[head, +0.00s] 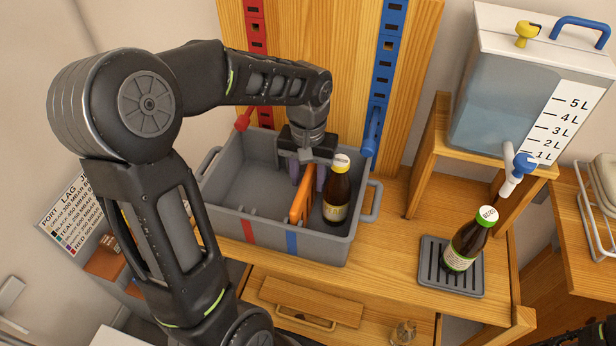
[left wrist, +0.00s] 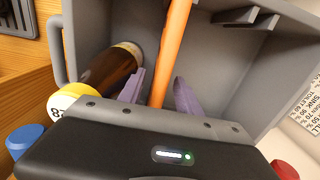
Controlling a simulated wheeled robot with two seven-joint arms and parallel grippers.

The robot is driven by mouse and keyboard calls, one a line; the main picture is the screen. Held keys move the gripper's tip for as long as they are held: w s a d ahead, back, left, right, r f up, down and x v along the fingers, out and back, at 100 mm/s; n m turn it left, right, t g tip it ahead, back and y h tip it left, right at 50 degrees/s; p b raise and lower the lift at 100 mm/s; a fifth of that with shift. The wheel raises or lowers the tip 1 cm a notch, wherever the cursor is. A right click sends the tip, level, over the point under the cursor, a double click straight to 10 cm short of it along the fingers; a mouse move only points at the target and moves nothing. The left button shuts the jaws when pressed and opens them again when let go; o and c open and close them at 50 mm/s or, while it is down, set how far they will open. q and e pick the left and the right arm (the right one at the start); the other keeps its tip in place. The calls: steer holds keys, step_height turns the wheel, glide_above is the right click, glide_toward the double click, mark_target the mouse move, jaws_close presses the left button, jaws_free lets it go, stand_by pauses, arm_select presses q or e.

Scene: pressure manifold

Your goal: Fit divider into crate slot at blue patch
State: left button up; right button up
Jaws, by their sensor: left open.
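The orange divider (head: 301,203) stands on edge inside the grey crate (head: 325,249), its near end by the front wall in line with the blue patch (head: 292,243). A red patch (head: 249,231) is to its left. My left gripper (head: 307,177) reaches down into the crate with its fingers open on either side of the divider. In the left wrist view the divider (left wrist: 168,55) runs between the two purple fingers, with gaps visible on both sides. Whether its near end is fully seated in the slot cannot be told.
A dark bottle (head: 337,195) stands in the crate just right of the divider. The crate's left part is empty. A second bottle (head: 466,240) stands on a drip tray (head: 437,285) under the water tank (head: 520,95). Red and blue rails rise behind the crate.

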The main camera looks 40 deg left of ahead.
arm_select(q)
step_height(320, 180, up, 8)
steer(key=shift+f, duration=0.15)
stand_by(1.1)
